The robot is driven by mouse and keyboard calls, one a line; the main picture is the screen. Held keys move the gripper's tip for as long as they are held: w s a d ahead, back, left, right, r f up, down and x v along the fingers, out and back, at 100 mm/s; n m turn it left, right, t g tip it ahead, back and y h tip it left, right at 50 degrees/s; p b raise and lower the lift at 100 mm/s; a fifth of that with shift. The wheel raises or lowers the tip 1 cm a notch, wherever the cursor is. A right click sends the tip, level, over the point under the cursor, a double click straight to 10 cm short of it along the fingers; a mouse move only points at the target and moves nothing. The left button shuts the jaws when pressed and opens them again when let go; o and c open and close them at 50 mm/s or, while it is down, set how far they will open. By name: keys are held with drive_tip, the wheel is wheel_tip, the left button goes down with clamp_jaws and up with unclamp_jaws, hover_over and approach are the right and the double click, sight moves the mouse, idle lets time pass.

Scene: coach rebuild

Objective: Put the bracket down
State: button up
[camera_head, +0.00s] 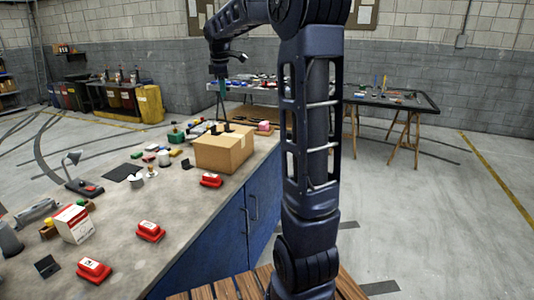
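My gripper (220,98) hangs pointing down over the far part of the workbench (130,245), just behind and above the cardboard box (223,150). It is small in the picture, and its fingertips do not show clearly enough to tell open from shut. Dark upright shapes (222,128) show below it at the box's back edge; I cannot tell whether one is the bracket or whether the gripper touches them. A small black angled piece (47,265) lies at the near left of the bench, and another dark piece (185,163) lies left of the box.
Red blocks (150,231) stand along the bench's right side. A red and white carton (74,224) and a desk lamp (80,178) stand on the left. Small items crowd the far end. Bare bench shows in the near middle. A cluttered trestle table (395,97) stands behind.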

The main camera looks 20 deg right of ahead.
drive_tip(key=s+d+f+m+t, duration=0.1)
drive_tip(key=s+f+m, duration=0.3)
drive_tip(key=s, duration=0.7)
drive_tip(key=s+d+f+m, duration=0.1)
drive_tip(key=s+f+m, duration=0.3)
drive_tip(key=s, duration=0.8)
drive_tip(key=s+d+f+m+t, duration=0.1)
drive_tip(key=s+f+m, duration=0.3)
drive_tip(key=s+m, duration=0.3)
drive_tip(key=s, duration=0.5)
drive_tip(key=shift+s+d+t+y, duration=0.15)
drive_tip(key=shift+d+t+y, duration=0.15)
drive_tip(key=shift+y, duration=0.1)
drive_tip(key=shift+o, duration=0.4)
drive_tip(key=shift+f, duration=0.1)
